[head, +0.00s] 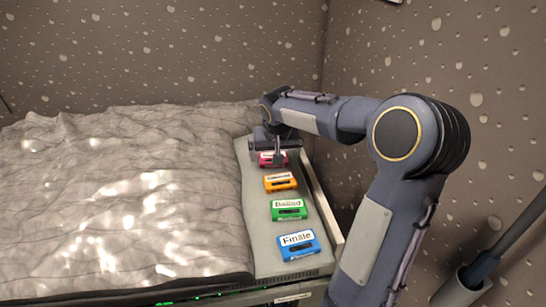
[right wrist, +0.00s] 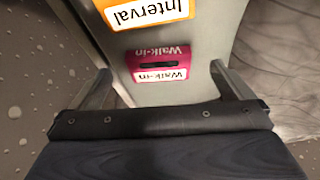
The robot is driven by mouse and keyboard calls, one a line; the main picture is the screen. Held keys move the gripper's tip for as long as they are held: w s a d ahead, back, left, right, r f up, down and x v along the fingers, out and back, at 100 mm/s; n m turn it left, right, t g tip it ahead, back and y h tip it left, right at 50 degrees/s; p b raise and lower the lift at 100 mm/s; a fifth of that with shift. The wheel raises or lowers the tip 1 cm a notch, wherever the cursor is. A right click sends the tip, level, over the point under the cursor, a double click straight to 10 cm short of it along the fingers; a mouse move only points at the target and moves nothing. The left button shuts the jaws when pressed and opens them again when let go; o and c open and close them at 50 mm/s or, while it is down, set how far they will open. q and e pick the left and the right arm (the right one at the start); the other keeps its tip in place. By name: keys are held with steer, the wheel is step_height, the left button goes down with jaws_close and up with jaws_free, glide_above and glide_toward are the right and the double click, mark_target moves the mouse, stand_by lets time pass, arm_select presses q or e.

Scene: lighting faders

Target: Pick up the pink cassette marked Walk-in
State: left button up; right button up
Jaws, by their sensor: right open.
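The pink cassette marked Walk-in (right wrist: 159,63) lies flat on the grey panel, between and just beyond my right gripper's fingers in the right wrist view. In the head view the pink cassette (head: 267,160) is at the far end of the row, partly hidden by my right gripper (head: 277,155). In the right wrist view my right gripper (right wrist: 166,84) is open, with its two fingers spread on either side of the cassette. Whether the fingers touch it cannot be told. My left gripper is not in view.
An orange cassette marked Interval (right wrist: 150,12) lies beside the pink one; it also shows in the head view (head: 280,182). Nearer are a green cassette marked Ballad (head: 289,210) and a blue one marked Finale (head: 298,245). A crumpled grey cloth (head: 120,200) covers the left side.

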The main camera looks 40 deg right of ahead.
steer(key=shift+x, duration=1.8)
steer(key=shift+d, duration=0.1)
steer(key=c, duration=0.9)
steer(key=shift+c, duration=0.6)
steer(key=shift+r, duration=0.1)
